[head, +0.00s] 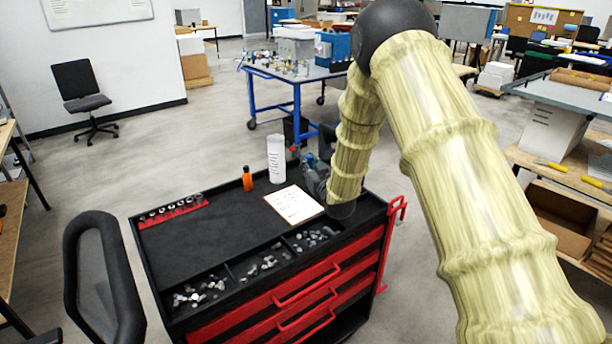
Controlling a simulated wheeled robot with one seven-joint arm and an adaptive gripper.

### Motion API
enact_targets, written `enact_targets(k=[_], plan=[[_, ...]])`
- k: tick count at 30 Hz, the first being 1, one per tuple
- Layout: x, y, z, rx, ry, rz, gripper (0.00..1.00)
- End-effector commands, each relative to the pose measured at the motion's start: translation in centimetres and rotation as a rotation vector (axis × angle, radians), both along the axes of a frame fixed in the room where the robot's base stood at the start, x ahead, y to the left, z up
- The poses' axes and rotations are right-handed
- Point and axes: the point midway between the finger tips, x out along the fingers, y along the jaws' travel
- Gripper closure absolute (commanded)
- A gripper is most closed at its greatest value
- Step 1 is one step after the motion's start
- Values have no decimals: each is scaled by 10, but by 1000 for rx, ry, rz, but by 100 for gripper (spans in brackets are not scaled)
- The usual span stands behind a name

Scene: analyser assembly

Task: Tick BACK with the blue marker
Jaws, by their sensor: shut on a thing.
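A white sheet (294,204) with a brown edge lies flat on the black top of the red tool cart, towards its right side. Lines of small writing show on it; I cannot read the word BACK or see any tick. My gripper (314,178) is just beyond the sheet's upper right corner, low over the cart's back right edge, partly hidden by my own arm. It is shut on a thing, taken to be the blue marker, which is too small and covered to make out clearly. I cannot tell whether a tip touches the sheet.
On the cart (180,245) stand a white cylinder (277,158) and an orange bottle (247,179). A red socket rail (172,212) lies at the back left. Front bins (268,263) hold small metal parts. The middle left of the top is clear. A blue table (300,78) stands behind.

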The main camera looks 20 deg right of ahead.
Motion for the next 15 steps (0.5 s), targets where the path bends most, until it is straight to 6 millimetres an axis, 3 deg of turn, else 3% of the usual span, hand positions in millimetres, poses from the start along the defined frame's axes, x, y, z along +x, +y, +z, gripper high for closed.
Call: enact_targets(k=[1, 3, 15], plan=[[0, -1, -14, 0, 1, -1, 100], [0, -1, -19, 0, 0, -1, 100], [-1, -3, -31, 0, 1, -3, 100]])
